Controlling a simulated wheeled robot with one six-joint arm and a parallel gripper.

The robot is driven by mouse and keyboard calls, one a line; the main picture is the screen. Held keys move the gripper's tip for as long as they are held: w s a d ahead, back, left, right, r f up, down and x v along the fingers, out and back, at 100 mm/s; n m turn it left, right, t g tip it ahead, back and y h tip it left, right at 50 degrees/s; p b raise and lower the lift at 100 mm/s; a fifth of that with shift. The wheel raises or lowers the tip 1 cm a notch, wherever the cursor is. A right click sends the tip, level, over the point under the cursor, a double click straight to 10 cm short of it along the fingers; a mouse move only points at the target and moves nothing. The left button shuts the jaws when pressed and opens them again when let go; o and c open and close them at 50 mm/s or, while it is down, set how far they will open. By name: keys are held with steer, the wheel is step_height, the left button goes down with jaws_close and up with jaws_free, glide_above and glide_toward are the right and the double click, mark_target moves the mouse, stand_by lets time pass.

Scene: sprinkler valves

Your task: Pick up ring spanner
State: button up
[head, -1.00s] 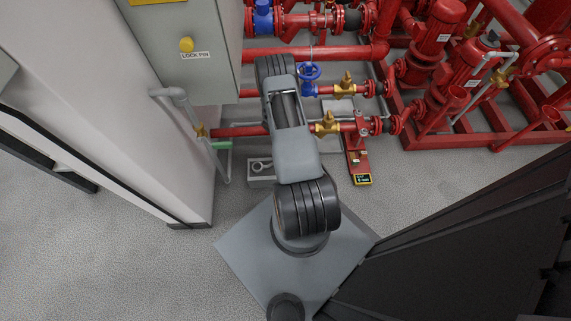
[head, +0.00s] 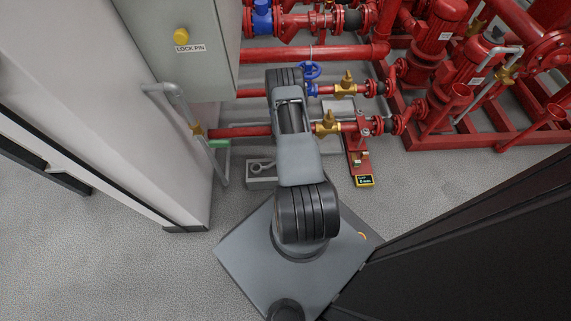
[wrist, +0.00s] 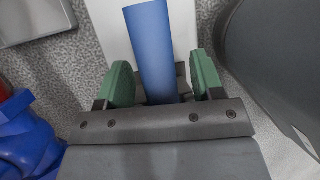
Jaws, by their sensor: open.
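My gripper (wrist: 160,78) is open in the wrist view, with one green finger pad on each side of a smooth blue bar (wrist: 151,40). The bar lies over a pale surface, and gaps show between it and both pads. I cannot tell whether this bar is part of the ring spanner. In the head view my arm hides the gripper. A grey ring-shaped thing (head: 257,168), possibly the spanner's ring end, shows in a small grey tray (head: 262,183) left of my arm. The rest of it is unclear.
Red pipes with brass valves (head: 328,124) and a blue handwheel (head: 310,71) lie beyond and right of my arm. A grey cabinet (head: 188,70) stands at left. Floor is clear at lower left.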

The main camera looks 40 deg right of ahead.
jaws_close()
stand_by(0.4)
